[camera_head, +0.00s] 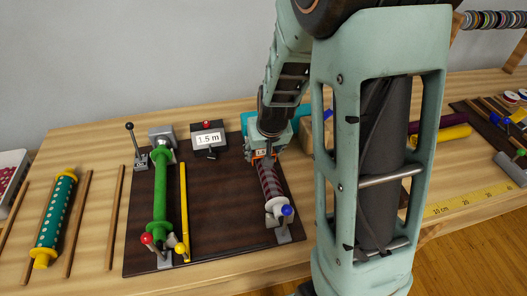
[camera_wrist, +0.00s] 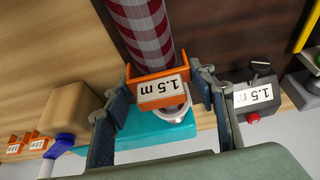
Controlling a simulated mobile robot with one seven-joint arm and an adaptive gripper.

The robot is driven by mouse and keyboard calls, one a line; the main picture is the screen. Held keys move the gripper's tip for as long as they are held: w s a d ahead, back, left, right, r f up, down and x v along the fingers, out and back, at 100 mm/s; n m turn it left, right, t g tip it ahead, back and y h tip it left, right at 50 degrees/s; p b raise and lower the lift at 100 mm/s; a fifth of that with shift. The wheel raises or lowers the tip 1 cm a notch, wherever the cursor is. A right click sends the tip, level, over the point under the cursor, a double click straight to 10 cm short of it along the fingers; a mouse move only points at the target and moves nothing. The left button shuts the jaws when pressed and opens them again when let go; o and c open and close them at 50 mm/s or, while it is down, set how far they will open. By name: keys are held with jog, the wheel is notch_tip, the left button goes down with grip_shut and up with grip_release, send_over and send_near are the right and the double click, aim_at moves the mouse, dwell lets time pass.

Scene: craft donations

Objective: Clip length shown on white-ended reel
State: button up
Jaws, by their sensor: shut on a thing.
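The white-ended reel (camera_head: 270,183), wound with red-and-pale checked ribbon, lies on the dark board; its checked body (camera_wrist: 147,28) also shows in the wrist view. An orange clip (camera_wrist: 147,76) labelled "1.5 m" sits between the fingers of my gripper (camera_wrist: 160,85), which is shut on it. The clip is at the far end of the reel, overlapping it in view; I cannot tell whether it grips the ribbon. A display (camera_head: 207,139) reads "1.5 m", and it also shows in the wrist view (camera_wrist: 254,94). My gripper (camera_head: 266,146) partly hides the reel's far end in the head view.
A green reel (camera_head: 160,195) and a yellow rod (camera_head: 184,205) lie left on the board (camera_head: 215,235). A teal dotted reel (camera_head: 54,215) lies farther left. Other orange clips (camera_wrist: 38,143) sit left in the wrist view. My arm hides the right middle of the table.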

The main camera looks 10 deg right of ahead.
jog(key=o, duration=0.9)
jog(key=shift+o, duration=0.2)
jog(key=shift+r, duration=0.15)
jog(key=shift+v, duration=3.7)
